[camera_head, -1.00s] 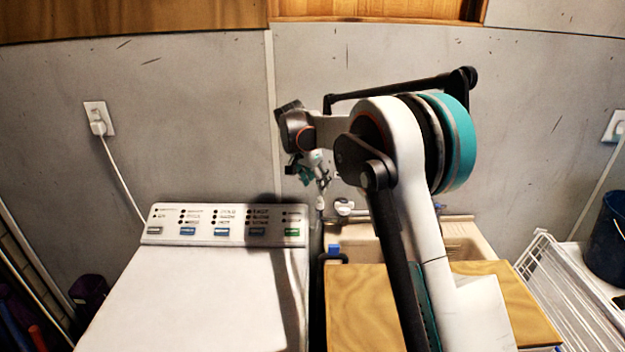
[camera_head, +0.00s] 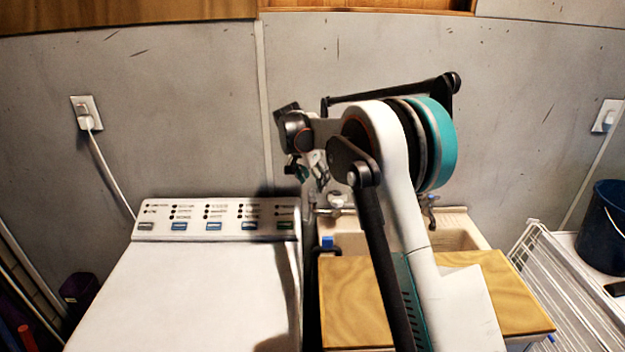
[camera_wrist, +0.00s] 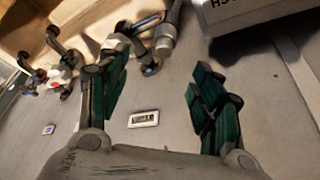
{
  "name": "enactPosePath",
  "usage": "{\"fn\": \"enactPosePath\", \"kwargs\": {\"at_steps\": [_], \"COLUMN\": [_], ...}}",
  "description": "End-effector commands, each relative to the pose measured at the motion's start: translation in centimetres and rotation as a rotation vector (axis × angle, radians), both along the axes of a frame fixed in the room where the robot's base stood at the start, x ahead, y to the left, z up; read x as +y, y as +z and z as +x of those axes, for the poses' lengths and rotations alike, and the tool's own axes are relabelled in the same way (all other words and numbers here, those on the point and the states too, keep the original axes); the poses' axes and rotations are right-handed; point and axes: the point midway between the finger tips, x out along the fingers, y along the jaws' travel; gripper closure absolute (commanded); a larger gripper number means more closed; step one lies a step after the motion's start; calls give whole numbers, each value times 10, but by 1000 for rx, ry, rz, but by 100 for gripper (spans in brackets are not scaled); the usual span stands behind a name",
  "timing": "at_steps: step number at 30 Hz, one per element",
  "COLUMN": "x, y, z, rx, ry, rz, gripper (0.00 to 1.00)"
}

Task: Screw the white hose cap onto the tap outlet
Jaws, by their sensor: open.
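My gripper (camera_wrist: 155,88) is open, with its two dark green fingers apart and nothing between them. In the head view it hangs near the wall (camera_head: 303,168), above the back right corner of the washing machine, partly hidden by my arm. A grey metal tap (camera_wrist: 164,42) shows beyond the fingers in the wrist view, nearer the left finger. A small white piece beside it, partly behind the left finger, may be the hose cap; I cannot tell. A second tap with a red and white centre (camera_wrist: 60,76) is further left. In the head view a tap (camera_head: 428,208) stands right of my arm.
The white washing machine (camera_head: 185,290) stands left of the sink (camera_head: 455,232). A wooden board (camera_head: 505,300) covers the sink's front. A white rack (camera_head: 560,290) and a dark bucket (camera_head: 610,228) are at the right. The wall is close behind the gripper.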

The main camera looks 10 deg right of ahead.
Motion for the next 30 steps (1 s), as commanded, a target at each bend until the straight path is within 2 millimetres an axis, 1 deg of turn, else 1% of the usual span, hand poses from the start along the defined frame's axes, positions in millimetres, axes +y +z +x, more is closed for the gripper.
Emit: {"fn": "enactPosePath", "kwargs": {"at_steps": [8, 18, 21, 26, 30], "x": [0, -1, -1, 0, -1], "y": [0, 0, 0, 0, 0], "z": [0, 0, 0, 0, 0], "rx": [0, -2, -1, 0, 0], "ry": [25, 393, 467, 519, 628], "rz": [0, 1, 1, 1, 2], "gripper": [40, 40, 40, 40, 40]}}
